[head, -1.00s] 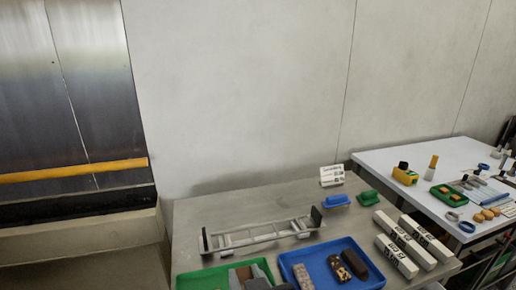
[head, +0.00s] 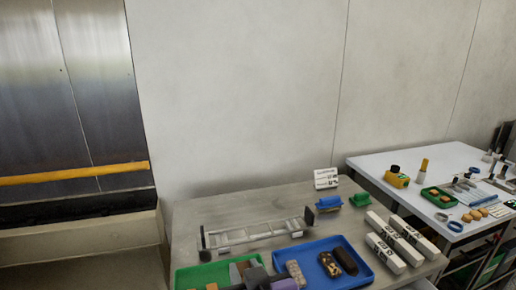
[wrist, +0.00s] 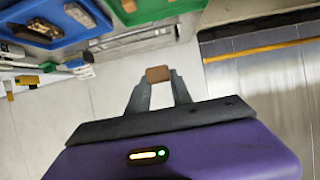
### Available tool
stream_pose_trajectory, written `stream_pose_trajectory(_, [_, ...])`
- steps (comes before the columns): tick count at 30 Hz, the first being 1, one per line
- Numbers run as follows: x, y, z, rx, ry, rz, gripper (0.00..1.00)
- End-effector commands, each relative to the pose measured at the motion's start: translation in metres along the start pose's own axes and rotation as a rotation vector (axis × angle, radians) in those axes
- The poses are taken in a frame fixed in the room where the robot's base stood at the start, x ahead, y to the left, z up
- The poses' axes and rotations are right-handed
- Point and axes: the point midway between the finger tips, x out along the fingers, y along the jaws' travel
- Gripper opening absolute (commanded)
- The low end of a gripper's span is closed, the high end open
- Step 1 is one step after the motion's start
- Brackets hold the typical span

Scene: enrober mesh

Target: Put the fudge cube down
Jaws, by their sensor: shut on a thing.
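In the wrist view my gripper (wrist: 158,80) is shut on the brown fudge cube (wrist: 158,73), held between the two fingertips. The cube appears clear of any surface, with the pale wall behind it. The green tray (wrist: 165,10) and the ladder-like metal mesh frame (wrist: 135,42) lie beyond the fingers. In the head view the green tray (head: 190,277) is at the table's front left and the mesh frame (head: 250,234) stands behind it.
A blue tray (head: 362,279) with several bars stands right of the green tray. White labelled blocks (head: 385,253), a blue item (head: 328,203), a green item (head: 360,200) and a small sign (head: 326,178) occupy the right side. The table's back left (head: 225,208) is clear.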

Motion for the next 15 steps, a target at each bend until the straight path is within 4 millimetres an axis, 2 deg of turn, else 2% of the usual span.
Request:
stream_pose_trajectory(10, [0.033, 0.043, 0.062, 0.023, -0.007, 0.048, 0.04])
stream_pose_trajectory(15, [0.043, 0.077, 0.117, 0.040, -0.010, 0.085, 0.04])
